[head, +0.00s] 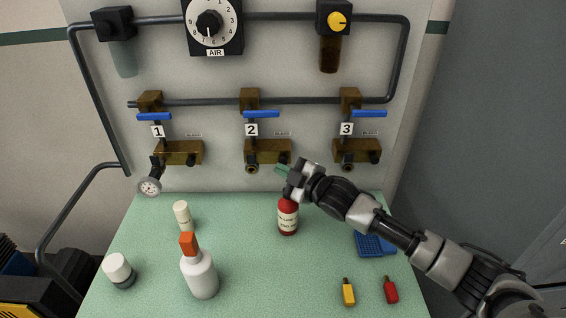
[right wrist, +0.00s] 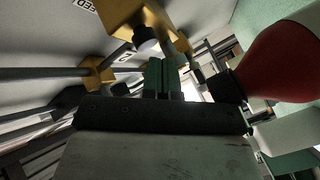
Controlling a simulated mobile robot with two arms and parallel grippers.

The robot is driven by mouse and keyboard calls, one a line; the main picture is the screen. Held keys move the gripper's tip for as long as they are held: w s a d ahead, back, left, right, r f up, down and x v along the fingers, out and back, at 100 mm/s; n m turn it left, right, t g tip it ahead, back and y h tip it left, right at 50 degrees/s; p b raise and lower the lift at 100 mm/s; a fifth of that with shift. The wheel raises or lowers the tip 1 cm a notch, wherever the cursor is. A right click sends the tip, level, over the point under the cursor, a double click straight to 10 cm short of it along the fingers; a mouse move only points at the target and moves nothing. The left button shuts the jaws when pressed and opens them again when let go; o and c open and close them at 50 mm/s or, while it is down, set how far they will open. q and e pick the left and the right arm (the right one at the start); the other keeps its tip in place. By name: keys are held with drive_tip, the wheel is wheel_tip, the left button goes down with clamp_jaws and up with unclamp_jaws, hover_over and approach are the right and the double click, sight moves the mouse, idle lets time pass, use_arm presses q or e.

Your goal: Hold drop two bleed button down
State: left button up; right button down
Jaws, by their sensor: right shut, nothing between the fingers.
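Drop two is the brass block (head: 268,146) under the label 2, with its blue valve handle (head: 262,114) above. Its dark bleed button (head: 287,158) sits at the block's lower right. My right gripper (head: 281,169) is shut and empty, its green fingertips just below that button. In the right wrist view the shut green fingertips (right wrist: 161,76) point toward the round button (right wrist: 145,39) on the brass block (right wrist: 125,12). They look very close to it; I cannot tell whether they touch or whether the button is pressed. My left gripper is not in view.
A red bottle (head: 288,217) stands right under my right gripper and shows large in the right wrist view (right wrist: 275,62). Drops one (head: 178,152) and three (head: 357,151) flank drop two.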

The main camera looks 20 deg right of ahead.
drive_tip(key=shift+w+d, duration=0.2)
drive_tip(key=shift+w, duration=0.4)
idle(0.7)
idle(1.9)
drive_tip(key=shift+s+a+p, duration=0.3)
drive_tip(key=shift+s+p, duration=0.1)
drive_tip(key=shift+s, duration=0.5)
drive_tip(key=shift+s+a+p, duration=0.15)
drive_tip(key=shift+s+p, duration=0.2)
drive_tip(key=shift+s, duration=0.05)
drive_tip(key=s, duration=0.2)
drive_tip(key=s+a+p, duration=0.1)
drive_tip(key=s, duration=0.1)
drive_tip(key=shift+p, duration=0.3)
